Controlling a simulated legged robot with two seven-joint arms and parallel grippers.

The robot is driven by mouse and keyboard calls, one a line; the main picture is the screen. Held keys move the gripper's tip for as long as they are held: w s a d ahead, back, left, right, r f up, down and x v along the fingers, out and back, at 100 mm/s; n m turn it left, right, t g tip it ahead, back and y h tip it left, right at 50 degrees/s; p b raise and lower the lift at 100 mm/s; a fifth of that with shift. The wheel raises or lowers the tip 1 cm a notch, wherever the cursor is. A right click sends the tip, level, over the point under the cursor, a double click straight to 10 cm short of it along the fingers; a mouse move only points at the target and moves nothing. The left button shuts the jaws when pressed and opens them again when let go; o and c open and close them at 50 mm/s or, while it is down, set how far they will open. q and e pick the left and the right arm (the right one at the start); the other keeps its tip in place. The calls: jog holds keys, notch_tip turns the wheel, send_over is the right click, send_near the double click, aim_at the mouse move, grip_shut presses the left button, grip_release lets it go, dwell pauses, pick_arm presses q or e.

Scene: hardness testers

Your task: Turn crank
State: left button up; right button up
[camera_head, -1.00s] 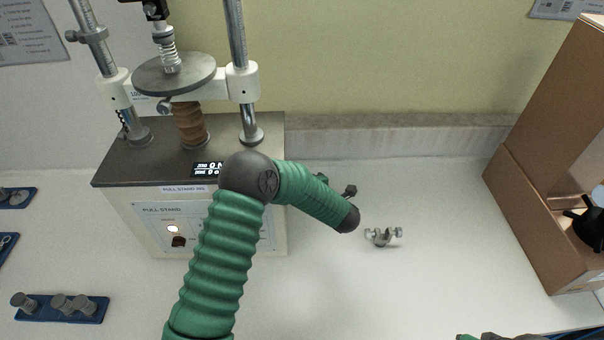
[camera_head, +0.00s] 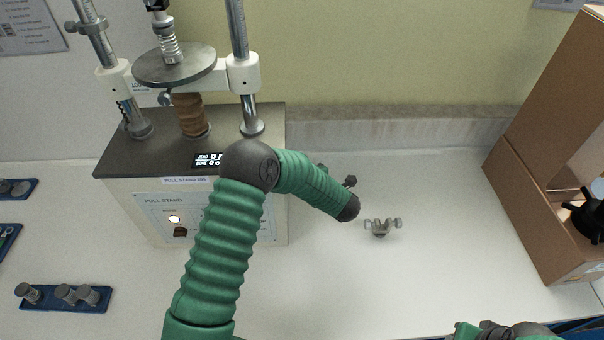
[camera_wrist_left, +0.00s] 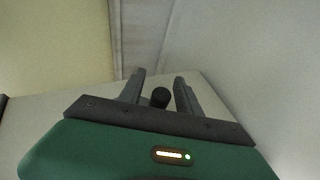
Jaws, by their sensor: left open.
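The pull stand (camera_head: 130,160) is a boxy tester with a dark top, a lit display and two metal columns. My left arm crosses in front of its right side. Small dark parts (camera_head: 349,181) show just past the stand's right side, and I cannot tell whether they are crank or gripper. In the left wrist view my left gripper (camera_wrist_left: 160,84) is open. A round black knob (camera_wrist_left: 160,97), apparently the crank's handle, lies between its two fingers. I cannot tell whether they touch it. The rest of the crank is hidden. My right gripper is not clearly in view.
A small metal clamp (camera_head: 381,226) lies on the white table right of the stand. A brown box (camera_head: 535,215) stands at the right. A blue tray (camera_head: 45,299) with metal pieces lies at front left. The table's middle right is mostly clear.

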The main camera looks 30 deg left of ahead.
pick_arm(q)
jog(key=v, duration=1.6)
jog(key=shift+s+d+b, duration=0.2)
jog(key=shift+d+b, duration=0.15)
jog(key=shift+b, duration=0.1)
jog(key=shift+r, duration=0.15)
